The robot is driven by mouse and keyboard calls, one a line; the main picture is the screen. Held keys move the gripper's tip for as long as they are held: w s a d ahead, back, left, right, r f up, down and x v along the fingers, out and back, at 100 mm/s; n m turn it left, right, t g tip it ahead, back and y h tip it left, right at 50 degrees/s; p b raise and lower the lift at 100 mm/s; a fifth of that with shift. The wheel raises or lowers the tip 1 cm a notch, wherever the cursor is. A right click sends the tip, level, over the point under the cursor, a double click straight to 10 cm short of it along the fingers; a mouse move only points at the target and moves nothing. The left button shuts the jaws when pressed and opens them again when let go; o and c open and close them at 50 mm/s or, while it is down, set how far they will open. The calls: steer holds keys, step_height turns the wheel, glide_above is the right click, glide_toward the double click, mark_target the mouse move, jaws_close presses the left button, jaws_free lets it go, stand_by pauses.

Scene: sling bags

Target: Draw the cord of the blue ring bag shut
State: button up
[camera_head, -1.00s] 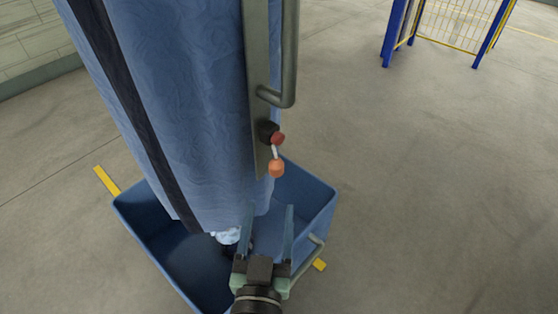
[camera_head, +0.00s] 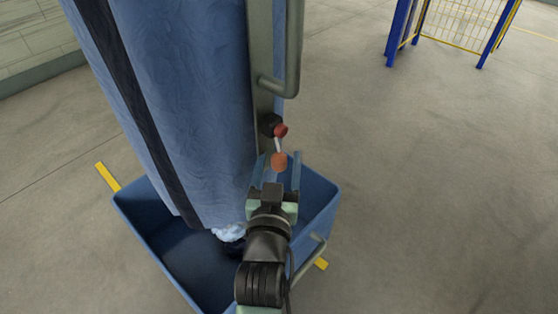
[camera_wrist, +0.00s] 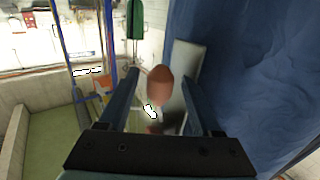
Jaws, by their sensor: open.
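The blue bag (camera_head: 180,95) hangs at the left of the head view, with a dark vertical band. It also fills the right of the wrist view (camera_wrist: 245,70). On the grey post beside it are a black block with a red knob (camera_head: 281,130) and a short white cord ending in an orange toggle (camera_head: 279,161). My gripper (camera_head: 279,160) is open, its fingertips beside the toggle. In the wrist view the toggle (camera_wrist: 160,84) appears between the two fingers, with a gap on each side. I cannot see a ring or the bag's mouth.
A blue bin (camera_head: 322,205) with a grey handle (camera_head: 312,258) stands on the floor under the bag, with crumpled white material (camera_head: 230,233) inside. The grey post has a bar handle (camera_head: 290,75). A blue-and-yellow frame (camera_head: 400,30) stands far right.

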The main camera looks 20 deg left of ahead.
jaws_close()
stand_by(1.4)
